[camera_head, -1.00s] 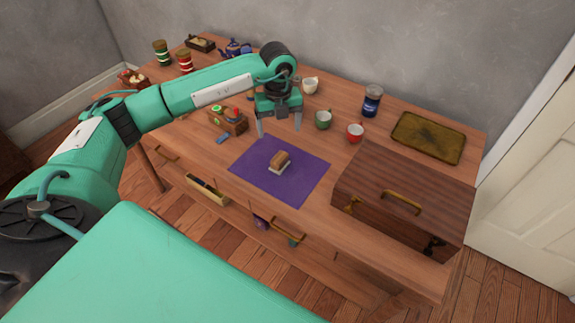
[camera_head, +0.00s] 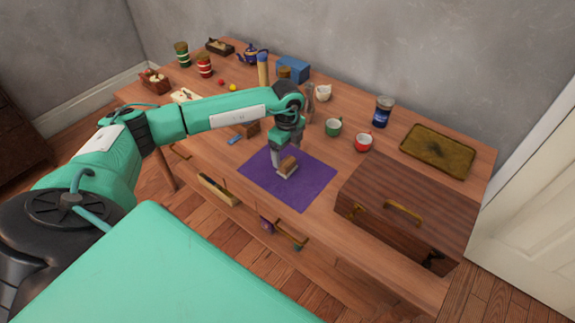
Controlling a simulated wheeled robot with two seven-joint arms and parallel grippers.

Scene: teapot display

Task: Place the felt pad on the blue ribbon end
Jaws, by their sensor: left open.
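A small block with a brown top and a pale underside, which looks like the felt pad (camera_head: 289,165), lies on the purple mat (camera_head: 315,187). A small blue strip, which may be the blue ribbon end (camera_head: 235,140), lies on the table left of the mat, close to my left arm. My left gripper (camera_head: 287,161) points down over the mat, open, with its fingers at or just above the pad. I cannot tell whether they touch it. My right gripper is not in view.
A brown wooden case (camera_head: 408,210) with brass handles stands right of the mat. A blue jar (camera_head: 382,111) and dark gold tray (camera_head: 437,150) are farther back right.

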